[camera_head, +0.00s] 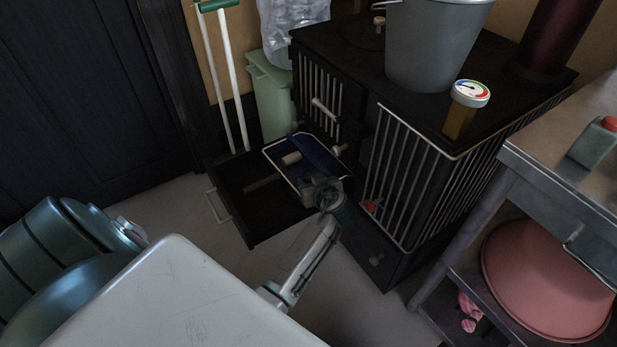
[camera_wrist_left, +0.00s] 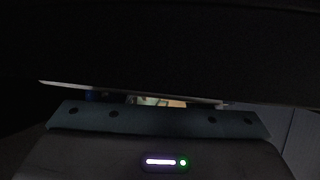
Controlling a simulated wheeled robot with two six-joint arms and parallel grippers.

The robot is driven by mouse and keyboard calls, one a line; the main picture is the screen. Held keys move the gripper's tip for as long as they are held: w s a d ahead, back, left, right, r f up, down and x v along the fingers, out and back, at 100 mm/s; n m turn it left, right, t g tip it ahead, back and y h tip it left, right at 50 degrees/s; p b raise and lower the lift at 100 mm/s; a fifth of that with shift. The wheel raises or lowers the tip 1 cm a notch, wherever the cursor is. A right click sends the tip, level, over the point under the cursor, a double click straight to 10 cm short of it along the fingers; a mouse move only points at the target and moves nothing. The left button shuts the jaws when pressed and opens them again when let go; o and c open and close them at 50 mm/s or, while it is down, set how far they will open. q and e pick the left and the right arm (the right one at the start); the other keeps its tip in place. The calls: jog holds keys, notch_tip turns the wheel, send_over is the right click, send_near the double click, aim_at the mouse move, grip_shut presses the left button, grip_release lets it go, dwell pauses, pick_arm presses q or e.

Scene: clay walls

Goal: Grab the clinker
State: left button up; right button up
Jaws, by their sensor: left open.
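I cannot make out a clinker for certain in either view. A dark drawer (camera_head: 240,208) is pulled out low at the front of the black stove (camera_head: 420,150). My left gripper (camera_head: 308,165) is over this drawer, at its stove side, pointing away from me, and open. In the left wrist view, the gripper body fills the lower part, and a small lit tan and greenish patch (camera_wrist_left: 155,101) shows through a narrow gap; the rest is nearly black. My right gripper is not in view.
A green bin (camera_head: 270,100) stands behind the drawer. A metal bench (camera_head: 560,175) with a pink basin (camera_head: 550,285) underneath is at right.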

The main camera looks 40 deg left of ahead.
pick_arm(q)
jog(key=shift+r, duration=0.15)
jog(key=c, duration=0.8)
jog(key=shift+c, duration=0.2)
